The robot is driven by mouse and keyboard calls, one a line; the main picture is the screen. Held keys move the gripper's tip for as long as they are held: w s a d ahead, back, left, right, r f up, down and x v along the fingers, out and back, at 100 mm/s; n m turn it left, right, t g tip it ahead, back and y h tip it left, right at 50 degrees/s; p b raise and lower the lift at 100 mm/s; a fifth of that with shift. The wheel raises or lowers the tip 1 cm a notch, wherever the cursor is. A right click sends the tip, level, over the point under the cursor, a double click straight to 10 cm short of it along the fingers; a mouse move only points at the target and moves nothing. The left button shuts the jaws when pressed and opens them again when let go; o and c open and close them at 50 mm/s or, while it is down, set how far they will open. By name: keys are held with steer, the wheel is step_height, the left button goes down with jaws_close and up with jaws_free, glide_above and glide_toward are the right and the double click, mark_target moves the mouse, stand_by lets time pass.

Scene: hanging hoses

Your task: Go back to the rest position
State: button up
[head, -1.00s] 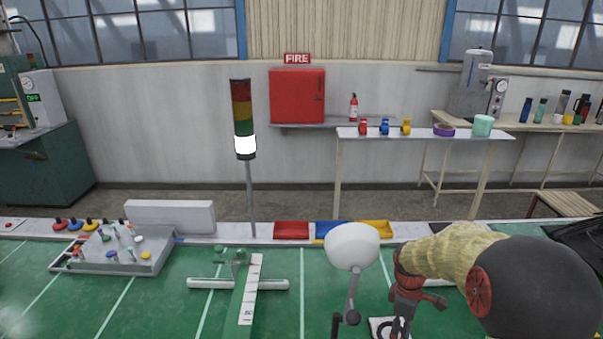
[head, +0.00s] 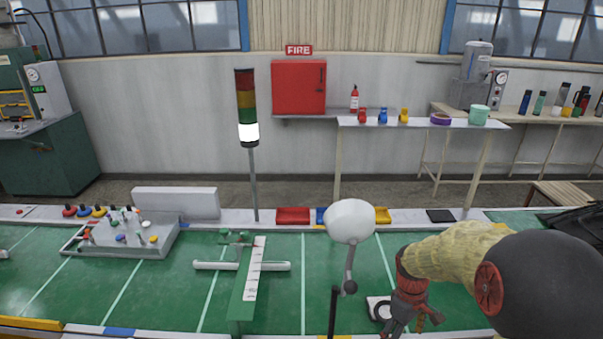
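My arm, with a yellowish sleeve and a large black rounded part, is bent at the right. A white square with a black ring (head: 378,308) shows just left of the gripper, partly hidden by it. No hanging hose is visible.
A green stand with a white scale (head: 255,268) and a grey panel with knobs (head: 125,238) are on the table's left. A signal light post (head: 247,115) stands behind. Red (head: 292,216) and yellow (head: 383,215) trays line the far edge. The table's near edge shows at the bottom.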

steer(key=s+a+r+m+t, duration=0.3)
steer(key=s+r, duration=0.6)
steer(key=r, duration=0.3)
steer(key=s+a+r+m+t, duration=0.3)
steer(key=s+a+r+t, duration=0.1)
steer(key=s+r, duration=0.6)
step_height(320, 180, up, 2)
steer(key=shift+a+r+m+y, duration=0.1)
steer(key=shift+a+m+y, duration=0.3)
steer(key=shift+a, duration=0.35)
steer(key=shift+c, duration=1.1)
